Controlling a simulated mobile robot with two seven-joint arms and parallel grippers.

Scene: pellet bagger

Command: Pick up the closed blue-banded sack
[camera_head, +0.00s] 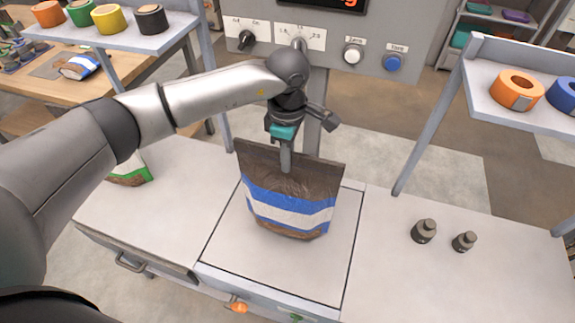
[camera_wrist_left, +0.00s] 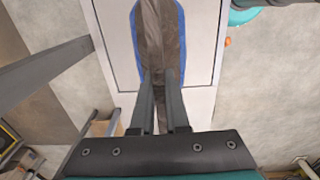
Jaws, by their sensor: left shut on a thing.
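A brown sack (camera_head: 290,206) with a blue and white band stands upright on the square plate (camera_head: 225,262) in the middle of the bench. My left gripper (camera_head: 287,165) comes down from above and is shut on the sack's top edge. In the left wrist view the two fingers of the gripper (camera_wrist_left: 160,80) close on the brown top of the sack (camera_wrist_left: 160,40), with blue showing along its sides. I cannot tell whether the sack's bottom touches the plate. My right gripper is not in view.
Two dark weights (camera_head: 424,231) stand on the bench to the right. A green-banded sack (camera_head: 130,172) is at the left, partly hidden by my arm. A control panel (camera_head: 330,40) rises behind. Shelves with tape rolls (camera_head: 517,90) flank both sides.

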